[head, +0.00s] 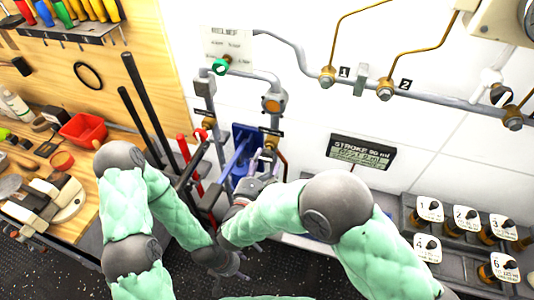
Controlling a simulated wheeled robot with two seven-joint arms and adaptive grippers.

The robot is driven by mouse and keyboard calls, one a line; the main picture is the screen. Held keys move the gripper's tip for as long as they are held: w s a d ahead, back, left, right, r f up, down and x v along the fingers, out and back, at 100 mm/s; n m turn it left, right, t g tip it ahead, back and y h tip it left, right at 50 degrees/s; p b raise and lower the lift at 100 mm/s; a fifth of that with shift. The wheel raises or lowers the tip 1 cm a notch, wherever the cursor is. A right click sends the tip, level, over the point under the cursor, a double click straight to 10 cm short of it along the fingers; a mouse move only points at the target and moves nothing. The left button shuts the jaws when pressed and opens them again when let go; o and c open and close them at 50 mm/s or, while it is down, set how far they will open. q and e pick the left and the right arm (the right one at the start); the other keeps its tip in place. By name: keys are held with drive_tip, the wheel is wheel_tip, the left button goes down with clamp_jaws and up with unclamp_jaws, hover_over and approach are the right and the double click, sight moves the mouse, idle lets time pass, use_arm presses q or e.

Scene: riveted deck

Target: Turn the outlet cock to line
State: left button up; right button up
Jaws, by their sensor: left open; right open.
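I cannot tell which one is the outlet cock, and no "line" mark is legible. My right gripper (264,160) is open, in front of the blue part (240,150) and below the orange-faced fitting. Whether it touches anything there is unclear. My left gripper (236,268) is open and low over the dark floor, apart from the fittings. My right forearm hides part of the area below the blue part.
A wooden bench (90,205) with a red bin (83,130) and tools stands at left. Long dark handles (140,100) rise beside the pipes. A display (361,152) reads "STROKE 96 ml". Numbered bottles (480,230) stand in a rack at right.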

sight(265, 158)
drive_tip(key=shift+x, duration=2.1)
drive_tip(key=shift+r, duration=0.15)
drive_tip(key=c, duration=1.2)
